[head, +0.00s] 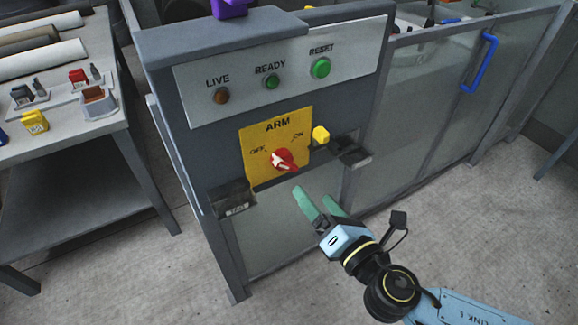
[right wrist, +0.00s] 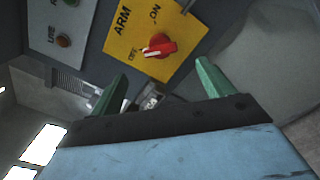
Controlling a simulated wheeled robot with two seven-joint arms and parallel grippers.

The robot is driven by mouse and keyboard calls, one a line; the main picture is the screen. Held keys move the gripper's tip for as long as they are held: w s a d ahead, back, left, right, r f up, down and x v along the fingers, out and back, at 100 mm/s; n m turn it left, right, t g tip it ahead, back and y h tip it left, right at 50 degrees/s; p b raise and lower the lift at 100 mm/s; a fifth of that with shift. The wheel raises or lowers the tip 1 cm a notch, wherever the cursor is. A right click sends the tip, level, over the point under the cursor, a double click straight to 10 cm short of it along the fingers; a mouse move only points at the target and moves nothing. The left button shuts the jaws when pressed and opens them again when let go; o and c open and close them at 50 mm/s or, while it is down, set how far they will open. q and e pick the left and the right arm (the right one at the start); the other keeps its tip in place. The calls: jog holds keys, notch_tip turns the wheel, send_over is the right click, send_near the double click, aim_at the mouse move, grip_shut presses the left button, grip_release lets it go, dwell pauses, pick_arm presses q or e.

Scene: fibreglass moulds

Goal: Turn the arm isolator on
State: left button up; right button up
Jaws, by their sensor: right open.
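The arm isolator is a red rotary knob (head: 283,160) on a yellow plate (head: 256,137) marked ARM, OFF and ON. Its white pointer faces toward the OFF side in the head view. The knob also shows in the right wrist view (right wrist: 160,46), beyond the fingertips. My right gripper (head: 317,194) is open and empty, with green fingers, below and to the right of the knob, apart from it. In the right wrist view its two fingers (right wrist: 162,72) stand wide apart on either side of the knob's line. My left gripper is not in view.
Above are the LIVE lamp (head: 222,96), READY lamp (head: 272,81) and green RESET button (head: 320,67). Dark brackets (head: 232,197) and (head: 352,151) jut out below. A workbench (head: 75,140) stands left; the floor in front is clear.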

aim_at(291, 166)
jog(key=b+x, duration=0.1)
jog(key=x, duration=0.9)
jog(key=shift+x, duration=0.8)
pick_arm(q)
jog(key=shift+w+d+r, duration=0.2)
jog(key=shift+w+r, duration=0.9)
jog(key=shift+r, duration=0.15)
pick_arm(e)
jog(key=c, duration=1)
